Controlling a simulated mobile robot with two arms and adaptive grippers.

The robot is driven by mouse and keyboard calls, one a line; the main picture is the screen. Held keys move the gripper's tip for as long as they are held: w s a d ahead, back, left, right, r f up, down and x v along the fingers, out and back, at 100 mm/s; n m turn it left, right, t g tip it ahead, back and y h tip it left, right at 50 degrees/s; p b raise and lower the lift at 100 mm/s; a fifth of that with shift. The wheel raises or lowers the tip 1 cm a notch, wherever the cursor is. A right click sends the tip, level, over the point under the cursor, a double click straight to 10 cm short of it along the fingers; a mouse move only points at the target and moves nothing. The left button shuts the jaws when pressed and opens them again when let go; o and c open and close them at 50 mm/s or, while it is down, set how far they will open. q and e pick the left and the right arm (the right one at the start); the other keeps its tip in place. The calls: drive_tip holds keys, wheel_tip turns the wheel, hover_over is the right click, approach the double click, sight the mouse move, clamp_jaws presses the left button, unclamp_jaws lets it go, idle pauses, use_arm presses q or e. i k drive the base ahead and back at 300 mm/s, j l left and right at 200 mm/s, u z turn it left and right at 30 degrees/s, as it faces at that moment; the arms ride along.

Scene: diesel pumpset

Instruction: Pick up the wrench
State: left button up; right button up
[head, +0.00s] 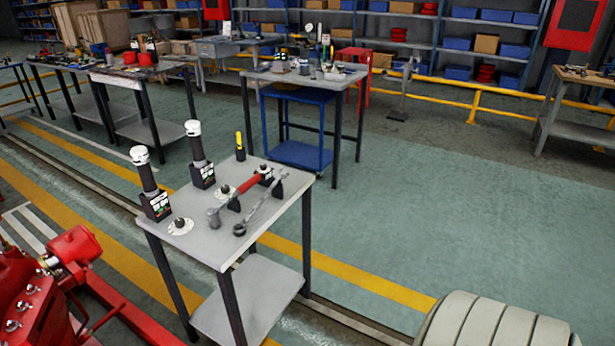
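A grey metal wrench (262,206) lies across small black supports on the near grey work table (207,242). I cannot tell from this view which of the two the task means. Neither of my grippers is in view, and nothing is seen touching either tool.
Two black posts with white tops (150,183) (200,155) stand on the table's left and back. A yellow-black tool (240,146) stands upright at the back. Red machinery (40,290) is at lower left, a pale ribbed rounded body (495,325) at lower right. Floor right of the table is clear.

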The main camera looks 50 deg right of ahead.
sight(279, 176)
drive_tip(key=z, duration=1.25)
drive_tip(key=k+j+u, duration=0.2)
drive_tip(key=j+u, duration=0.15)
drive_tip(key=j, duration=1.3)
drive_tip(key=j+u, duration=0.3)
drive_tip(key=j, duration=1.4)
drive_tip(key=z, duration=1.6)
drive_tip(key=i+l+u, duration=0.1)
drive_tip(key=i+l, duration=0.2)
drive_tip(key=i, duration=0.3)
drive_tip(key=i+l, duration=0.35)
drive_tip(key=i, duration=0.2)
drive_tip(key=i+l+u, duration=0.15)
drive_tip(key=i+l, duration=0.15)
drive_tip(key=i, duration=0.25)
